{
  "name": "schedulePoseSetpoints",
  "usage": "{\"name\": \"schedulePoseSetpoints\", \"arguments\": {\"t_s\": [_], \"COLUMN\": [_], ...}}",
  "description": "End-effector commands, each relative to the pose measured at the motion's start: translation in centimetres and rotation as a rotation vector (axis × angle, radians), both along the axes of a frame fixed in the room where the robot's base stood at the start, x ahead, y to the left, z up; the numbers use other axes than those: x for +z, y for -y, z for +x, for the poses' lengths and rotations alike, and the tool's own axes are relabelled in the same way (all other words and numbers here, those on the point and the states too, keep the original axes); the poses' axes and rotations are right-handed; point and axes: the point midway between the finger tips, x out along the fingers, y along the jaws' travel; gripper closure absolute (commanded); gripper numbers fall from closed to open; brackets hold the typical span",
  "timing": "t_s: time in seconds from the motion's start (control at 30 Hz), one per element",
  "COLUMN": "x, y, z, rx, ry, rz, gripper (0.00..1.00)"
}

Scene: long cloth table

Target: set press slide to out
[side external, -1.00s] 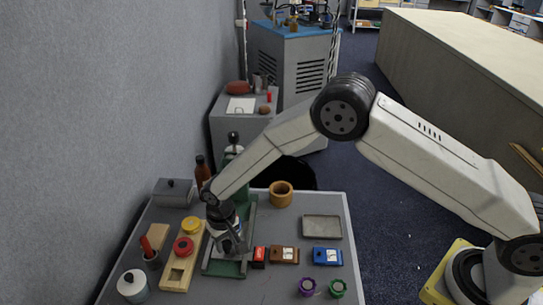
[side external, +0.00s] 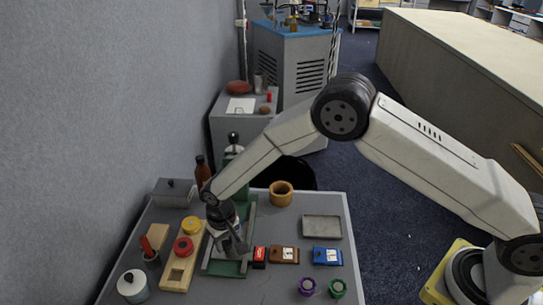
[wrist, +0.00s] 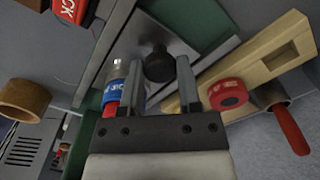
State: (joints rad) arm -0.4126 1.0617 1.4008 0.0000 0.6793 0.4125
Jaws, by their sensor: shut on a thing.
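The press has a green frame (side external: 251,212) lying along the table, and it also shows in the wrist view (wrist: 205,22). A grey metal slide plate (wrist: 138,42) with a round black knob (wrist: 159,65) shows in the wrist view. My gripper (wrist: 161,83) has its fingers on either side of the knob and is shut on it. In the side view my gripper (side external: 239,247) reaches down over the near part of the press and hides the knob and much of the slide.
A wooden block (side external: 177,272) with red and yellow round pieces stands left of the press. A red box (side external: 259,257), brown box (side external: 284,255) and blue box (side external: 327,256) lie to its right. A wooden ring (side external: 281,194) and grey tray (side external: 322,227) sit farther back.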

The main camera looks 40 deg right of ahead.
Motion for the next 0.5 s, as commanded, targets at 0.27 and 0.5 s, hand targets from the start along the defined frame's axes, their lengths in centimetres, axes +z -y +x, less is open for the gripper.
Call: {"name": "schedulePoseSetpoints", "arguments": {"t_s": [0.27, 0.5], "x": [0.09, 0.14], "y": [-0.01, -0.93], "z": [0.04, -0.78], "rx": [0.0, 0.003], "ry": [0.001, 0.001], "rz": [0.0, 0.0], "gripper": [1.0, 1.0]}}
